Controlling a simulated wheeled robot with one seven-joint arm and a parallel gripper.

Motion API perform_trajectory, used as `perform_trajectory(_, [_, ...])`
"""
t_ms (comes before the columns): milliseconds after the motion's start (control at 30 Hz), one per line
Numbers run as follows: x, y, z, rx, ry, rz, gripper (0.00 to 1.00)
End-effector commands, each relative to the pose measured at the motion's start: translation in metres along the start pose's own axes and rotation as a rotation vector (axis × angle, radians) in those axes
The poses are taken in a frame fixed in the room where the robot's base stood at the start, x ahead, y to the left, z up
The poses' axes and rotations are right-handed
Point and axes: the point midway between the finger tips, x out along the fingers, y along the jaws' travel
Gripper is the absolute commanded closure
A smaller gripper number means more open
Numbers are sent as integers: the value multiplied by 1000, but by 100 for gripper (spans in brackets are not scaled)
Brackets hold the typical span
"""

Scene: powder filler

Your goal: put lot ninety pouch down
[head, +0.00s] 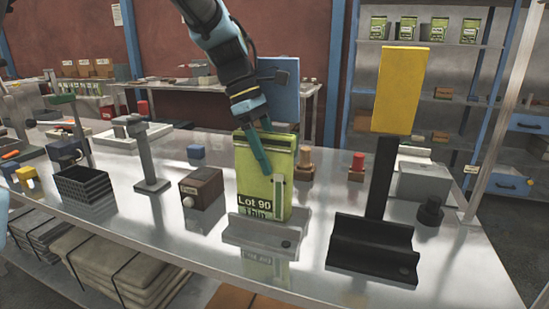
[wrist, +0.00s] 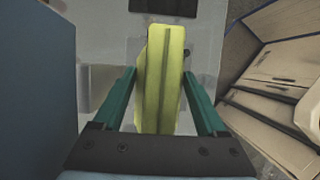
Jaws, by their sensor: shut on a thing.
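The lot ninety pouch (head: 262,180) is a yellow-green upright packet with a dark "Lot 90" label. It stands upright at the grey angled holder (head: 262,232) near the table's front edge. The holder's front lip hides the pouch's bottom, so I cannot tell whether it touches the holder's base. My gripper (head: 265,150) comes from above, with its teal fingers around the pouch's upper part. In the wrist view, the pouch (wrist: 163,85) lies between the two fingers of my gripper (wrist: 160,100), shut on it.
A black holder (head: 372,248) with a post and yellow panel (head: 401,90) stands to the right. A brown box (head: 201,187) and a grey post stand (head: 152,170) are to the left. Bare metal tabletop (head: 320,215) lies between the two holders.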

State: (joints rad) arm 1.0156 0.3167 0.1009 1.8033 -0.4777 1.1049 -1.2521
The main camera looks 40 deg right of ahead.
Motion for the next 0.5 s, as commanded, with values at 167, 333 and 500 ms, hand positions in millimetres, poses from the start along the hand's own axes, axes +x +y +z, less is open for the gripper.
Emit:
perform_trajectory(167, [14,0,6,-1,2,1,100])
perform_trajectory(333, [15,0,5,-2,1,2,100])
perform_trajectory(500, [18,0,4,-2,1,1,100])
